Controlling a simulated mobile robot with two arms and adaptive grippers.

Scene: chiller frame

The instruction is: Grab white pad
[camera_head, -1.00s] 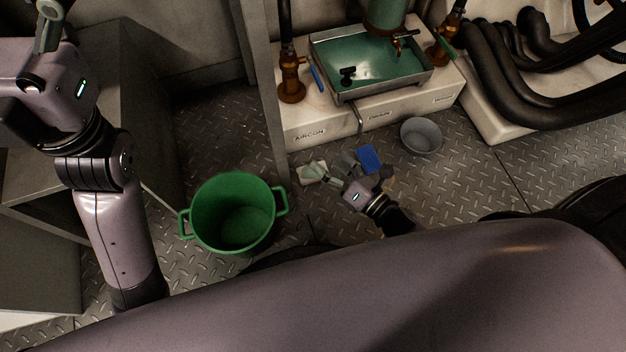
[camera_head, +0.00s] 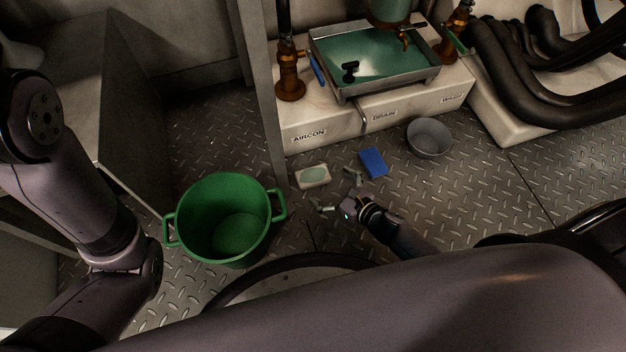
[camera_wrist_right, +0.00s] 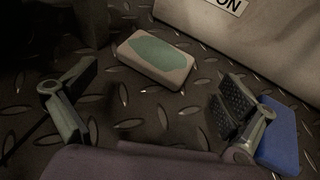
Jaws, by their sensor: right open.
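The white pad (camera_head: 313,176), a pale block with a green patch on top, lies flat on the diamond-plate floor in front of the AIRCON base. It also shows in the right wrist view (camera_wrist_right: 156,54). My right gripper (camera_head: 337,191) is open and empty, low over the floor, on the near side of the pad. In the right wrist view its fingers (camera_wrist_right: 157,98) are spread wide, with the pad beyond the gap between them and apart from both. My left arm is at the left edge, but its gripper is out of view.
A blue pad (camera_head: 373,163) lies right of the white pad, close to my right finger in the wrist view (camera_wrist_right: 280,138). A green bucket (camera_head: 185,190) stands at left, a grey bowl (camera_head: 429,139) at right. The white base (camera_head: 335,125) and a post (camera_head: 262,100) bound the far side.

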